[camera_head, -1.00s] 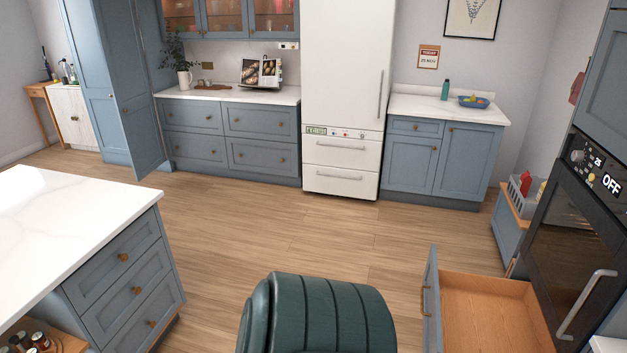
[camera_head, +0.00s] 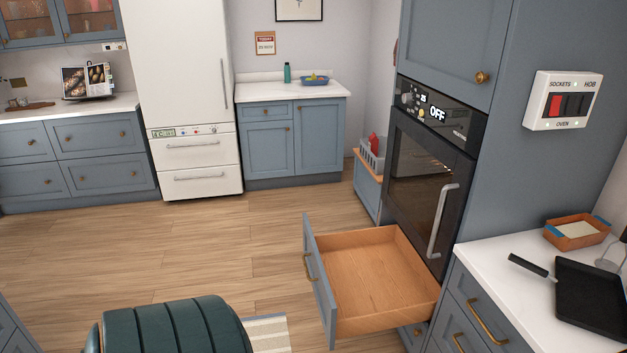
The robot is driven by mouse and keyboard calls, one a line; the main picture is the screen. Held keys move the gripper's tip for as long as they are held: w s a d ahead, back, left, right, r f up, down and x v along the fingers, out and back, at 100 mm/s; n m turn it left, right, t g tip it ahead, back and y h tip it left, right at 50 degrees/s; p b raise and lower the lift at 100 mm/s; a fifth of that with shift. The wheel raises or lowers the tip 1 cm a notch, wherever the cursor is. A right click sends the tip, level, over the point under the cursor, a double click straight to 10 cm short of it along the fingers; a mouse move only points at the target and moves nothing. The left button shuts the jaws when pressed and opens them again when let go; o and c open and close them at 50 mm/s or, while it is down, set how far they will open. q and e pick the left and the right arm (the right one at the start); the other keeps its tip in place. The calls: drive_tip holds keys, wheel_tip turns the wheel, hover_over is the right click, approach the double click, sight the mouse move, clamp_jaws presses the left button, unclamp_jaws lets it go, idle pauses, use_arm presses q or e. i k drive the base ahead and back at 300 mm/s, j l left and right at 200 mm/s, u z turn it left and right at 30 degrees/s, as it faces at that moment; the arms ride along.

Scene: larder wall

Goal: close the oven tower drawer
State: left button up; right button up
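The oven tower drawer (camera_head: 370,275) is pulled open below the oven, with an empty wooden inside. Its blue front panel (camera_head: 319,288) faces left and carries a brass handle (camera_head: 308,266). The oven tower (camera_head: 460,90) is blue and holds a black oven (camera_head: 424,180) with its door shut and "OFF" on the display. Neither of my grippers is in view.
A dark green padded seat (camera_head: 170,328) stands at the bottom, left of the drawer. A worktop (camera_head: 490,255) with a black pan (camera_head: 590,295) is at the right. Bare wooden floor (camera_head: 190,245) lies left of the drawer.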

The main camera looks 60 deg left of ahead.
sight(367, 280)
drive_tip(key=u, duration=1.85)
